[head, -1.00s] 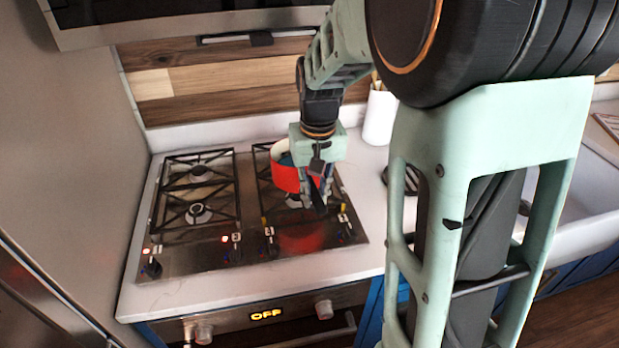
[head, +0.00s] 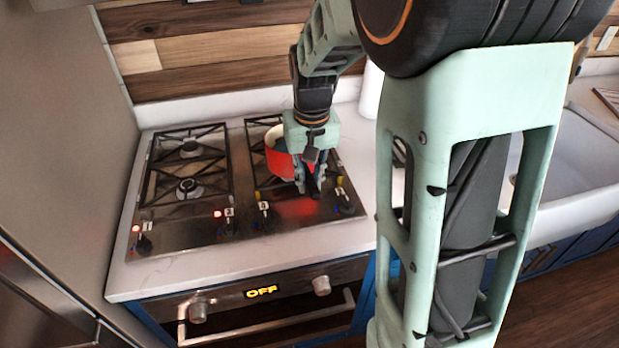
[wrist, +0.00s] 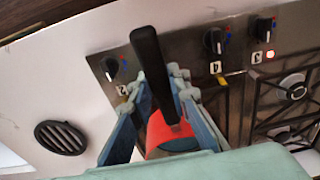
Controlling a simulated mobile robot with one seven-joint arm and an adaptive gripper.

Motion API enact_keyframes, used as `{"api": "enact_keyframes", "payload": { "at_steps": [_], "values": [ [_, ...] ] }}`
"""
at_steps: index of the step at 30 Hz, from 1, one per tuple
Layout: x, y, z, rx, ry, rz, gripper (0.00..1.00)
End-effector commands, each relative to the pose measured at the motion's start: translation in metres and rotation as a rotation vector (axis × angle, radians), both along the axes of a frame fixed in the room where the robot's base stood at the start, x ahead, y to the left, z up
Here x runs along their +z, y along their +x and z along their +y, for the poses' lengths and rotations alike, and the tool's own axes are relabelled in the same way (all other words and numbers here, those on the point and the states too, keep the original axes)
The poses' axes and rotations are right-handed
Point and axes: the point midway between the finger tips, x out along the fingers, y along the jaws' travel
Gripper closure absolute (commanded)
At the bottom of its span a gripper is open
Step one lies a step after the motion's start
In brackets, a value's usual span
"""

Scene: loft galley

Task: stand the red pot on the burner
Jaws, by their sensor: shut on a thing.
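The red pot (head: 279,160) has a pale rim and a black handle, which shows in the wrist view (wrist: 148,60). In the head view it is upright over the right half of the black-grated cooktop (head: 180,225). My gripper (head: 309,190) points down on the pot's near right side. In the wrist view its fingers (wrist: 157,88) flank the handle and are shut on it. The pot hides the burner beneath it. I cannot tell whether its base touches the grate. Two uncovered burners (head: 188,187) show on the left half.
Numbered knobs (head: 265,210) line the cooktop's front edge, with red lights by some. An oven (head: 262,292) reading OFF is below. A white canister (head: 371,92) stands behind on the right, and a sink (head: 575,165) is far right. Bare white counter lies in front.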

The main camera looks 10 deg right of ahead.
Motion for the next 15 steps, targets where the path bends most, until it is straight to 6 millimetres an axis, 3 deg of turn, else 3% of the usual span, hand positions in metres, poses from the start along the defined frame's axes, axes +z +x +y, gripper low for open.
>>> {"api": "enact_keyframes", "payload": {
  "at_steps": [15],
  "values": [
    [-0.0052, -0.0028, -0.0001, 0.0, 0.0, 0.01, 1.0]
  ]
}}
